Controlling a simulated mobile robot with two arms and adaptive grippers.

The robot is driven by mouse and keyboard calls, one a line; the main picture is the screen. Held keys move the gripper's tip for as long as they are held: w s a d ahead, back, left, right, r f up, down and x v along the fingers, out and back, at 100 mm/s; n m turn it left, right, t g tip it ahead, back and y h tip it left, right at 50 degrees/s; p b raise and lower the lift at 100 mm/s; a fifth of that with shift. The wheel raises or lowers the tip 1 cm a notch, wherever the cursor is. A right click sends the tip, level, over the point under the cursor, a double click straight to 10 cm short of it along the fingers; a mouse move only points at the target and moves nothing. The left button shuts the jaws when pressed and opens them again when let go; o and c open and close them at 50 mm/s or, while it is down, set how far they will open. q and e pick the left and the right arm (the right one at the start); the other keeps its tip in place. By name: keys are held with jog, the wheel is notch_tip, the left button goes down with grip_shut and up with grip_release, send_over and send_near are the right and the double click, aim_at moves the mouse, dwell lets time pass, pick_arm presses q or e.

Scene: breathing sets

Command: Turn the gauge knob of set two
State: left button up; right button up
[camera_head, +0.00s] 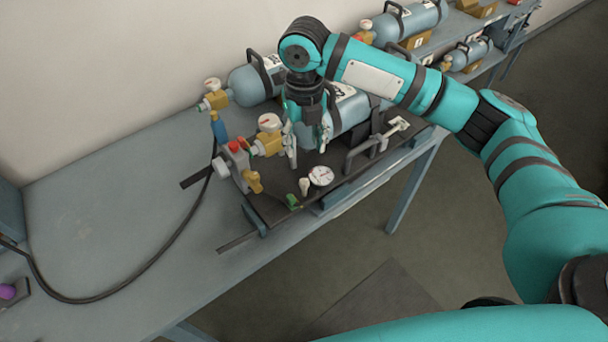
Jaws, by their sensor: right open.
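A breathing set lies on a dark base plate (285,212) at the table's front edge. Its grey-blue cylinder (350,112) has a pale label, partly covered by my arm, so I cannot read its number. A round white gauge (320,176) sits on the plate, with a small cream knob (304,187) just left of it. A green knob (293,201) is nearer the front. My right gripper (307,153) is open and points down above the plate, just behind the gauge and cream knob, apparently not touching them. My left gripper is not in view.
A second cylinder (250,85) with a brass valve lies behind, by the wall. A black hose (150,262) curves across the table (95,215), whose left part is mostly clear.

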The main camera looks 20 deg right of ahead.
aim_at(304, 181)
notch_tip(304, 181, down, 13)
jog(key=shift+r+p, duration=0.2)
jog(key=shift+p, duration=1.05)
grip_shut()
